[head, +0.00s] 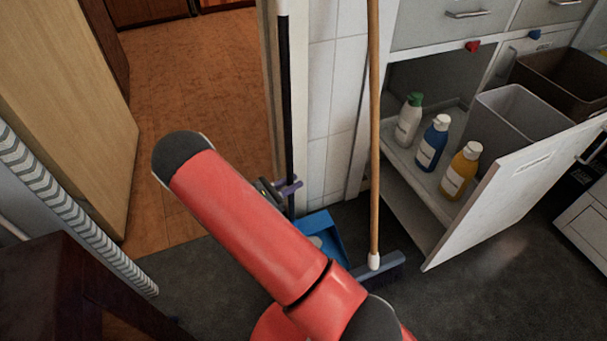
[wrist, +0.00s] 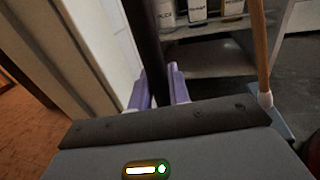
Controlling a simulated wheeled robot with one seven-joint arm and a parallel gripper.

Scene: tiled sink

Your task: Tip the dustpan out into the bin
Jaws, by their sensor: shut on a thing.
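A blue dustpan (head: 326,226) with a long upright black handle (head: 285,95) stands at the floor near the tiled wall, partly hidden by my red arm. A paler patch shows in the pan; I cannot tell what it is. My gripper (head: 289,187) has purple fingers shut on the handle, low down and above the pan. In the wrist view the handle (wrist: 143,40) runs between both fingers (wrist: 157,90); the pan is hidden there. A grey open bin (head: 512,118) and a brown open bin (head: 562,82) stand in the cabinet at the right.
A broom (head: 374,130) with a wooden handle leans upright just right of the dustpan, its head (head: 382,268) on the dark floor. Green-capped, blue and yellow bottles (head: 432,142) stand on a low shelf. An open white cabinet door (head: 510,195) juts out before the bins.

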